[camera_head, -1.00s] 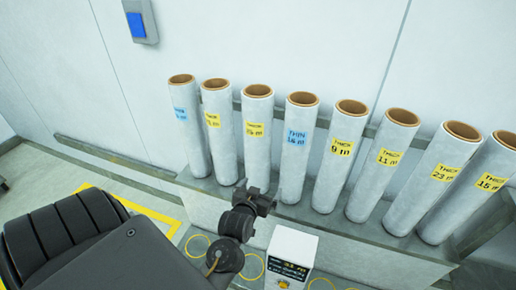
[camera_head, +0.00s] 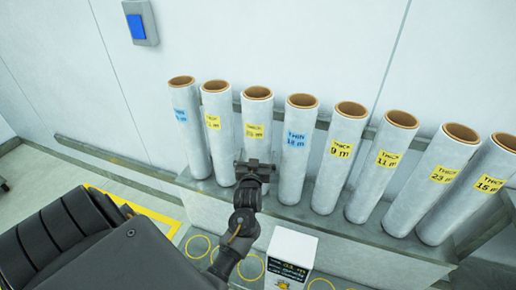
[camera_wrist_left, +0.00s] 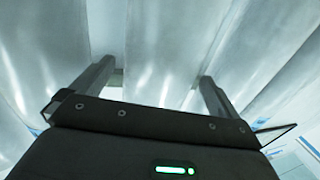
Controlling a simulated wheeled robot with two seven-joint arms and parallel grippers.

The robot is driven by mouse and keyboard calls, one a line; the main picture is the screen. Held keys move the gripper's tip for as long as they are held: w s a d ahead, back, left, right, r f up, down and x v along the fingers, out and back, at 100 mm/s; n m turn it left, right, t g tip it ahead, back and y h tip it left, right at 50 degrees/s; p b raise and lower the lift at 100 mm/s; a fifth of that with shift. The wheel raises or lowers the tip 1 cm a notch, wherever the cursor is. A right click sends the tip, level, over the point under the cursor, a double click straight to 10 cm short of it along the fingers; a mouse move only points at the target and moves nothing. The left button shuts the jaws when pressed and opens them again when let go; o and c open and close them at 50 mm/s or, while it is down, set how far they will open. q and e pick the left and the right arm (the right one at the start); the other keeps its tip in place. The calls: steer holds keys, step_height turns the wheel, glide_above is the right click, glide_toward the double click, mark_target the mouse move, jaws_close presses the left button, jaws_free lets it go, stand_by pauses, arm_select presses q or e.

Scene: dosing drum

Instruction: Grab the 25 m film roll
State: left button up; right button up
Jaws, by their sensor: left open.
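Several upright silvery film rolls with brown cores stand in a row. The third from the left (camera_head: 257,112) has a yellow THICK label whose number is blurred and may read 25 m. My left gripper (camera_head: 255,166) is in front of this roll's lower part in the head view. In the left wrist view the gripper's two fingers (camera_wrist_left: 155,86) are spread apart, with a silvery roll surface (camera_wrist_left: 155,45) beyond and between them. Whether they touch it I cannot tell. My right gripper is not in view.
The rolls stand on a grey ledge (camera_head: 330,228) with a back rail. Neighbouring rolls (camera_head: 216,140) (camera_head: 296,150) stand close on both sides. A white box with a dark display (camera_head: 291,262) is in front of the ledge. A blue switch (camera_head: 136,26) is on the wall.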

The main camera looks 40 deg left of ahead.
arm_select(q)
steer(key=p+x, duration=0.1)
steer(key=x, duration=0.4)
steer(key=shift+a, duration=0.1)
steer(key=shift+r, duration=0.1)
steer(key=shift+c, duration=0.3)
steer(key=c, duration=1.7)
steer(key=shift+o, duration=0.2)
steer(key=shift+w+r, duration=0.1)
steer(key=shift+r, duration=0.05)
